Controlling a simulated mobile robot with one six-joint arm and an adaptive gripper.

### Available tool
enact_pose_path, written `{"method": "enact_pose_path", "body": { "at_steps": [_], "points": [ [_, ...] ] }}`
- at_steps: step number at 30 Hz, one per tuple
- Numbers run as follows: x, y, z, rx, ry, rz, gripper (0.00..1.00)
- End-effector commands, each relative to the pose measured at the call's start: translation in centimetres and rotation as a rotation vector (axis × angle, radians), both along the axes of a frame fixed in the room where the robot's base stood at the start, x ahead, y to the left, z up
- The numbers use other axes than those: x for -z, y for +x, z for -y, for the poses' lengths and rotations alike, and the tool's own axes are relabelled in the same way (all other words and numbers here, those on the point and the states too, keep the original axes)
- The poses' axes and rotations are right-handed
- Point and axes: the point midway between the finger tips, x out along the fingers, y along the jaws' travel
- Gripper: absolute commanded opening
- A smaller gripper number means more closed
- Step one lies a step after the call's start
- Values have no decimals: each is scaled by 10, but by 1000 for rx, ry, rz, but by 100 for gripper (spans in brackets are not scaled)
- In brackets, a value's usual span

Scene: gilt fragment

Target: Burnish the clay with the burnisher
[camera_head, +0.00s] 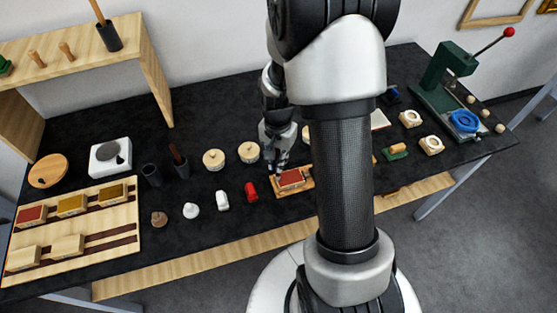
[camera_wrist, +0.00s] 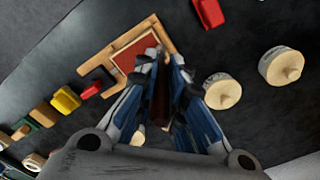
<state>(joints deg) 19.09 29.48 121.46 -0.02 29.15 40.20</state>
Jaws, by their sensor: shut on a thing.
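The clay is a flat red slab (camera_head: 291,179) in a pale wooden frame on the black table. In the wrist view the red slab (camera_wrist: 127,58) lies just beyond my fingertips. My gripper (camera_head: 277,170) is low over the slab's left end, pointing down. In the wrist view my gripper (camera_wrist: 164,62) is shut on a dark brown handle (camera_wrist: 161,102), which I take as the burnisher. The burnisher's working tip is hidden, so I cannot tell whether it touches the clay.
Two round lidded jars (camera_head: 214,160) stand left of my gripper. A red piece (camera_head: 251,192) and a white piece (camera_head: 222,201) lie near the front. A green press (camera_head: 442,80) stands at far right.

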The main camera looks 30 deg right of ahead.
Motion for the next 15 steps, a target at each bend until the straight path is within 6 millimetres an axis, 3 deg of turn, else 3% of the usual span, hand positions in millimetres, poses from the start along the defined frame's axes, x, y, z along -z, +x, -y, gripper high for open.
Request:
{"method": "enact_pose_path", "body": {
  "at_steps": [2,15],
  "points": [
    [-22,2,1,-1,-2,6,0],
    [-60,6,5,-8,-1,3,0]
  ]
}}
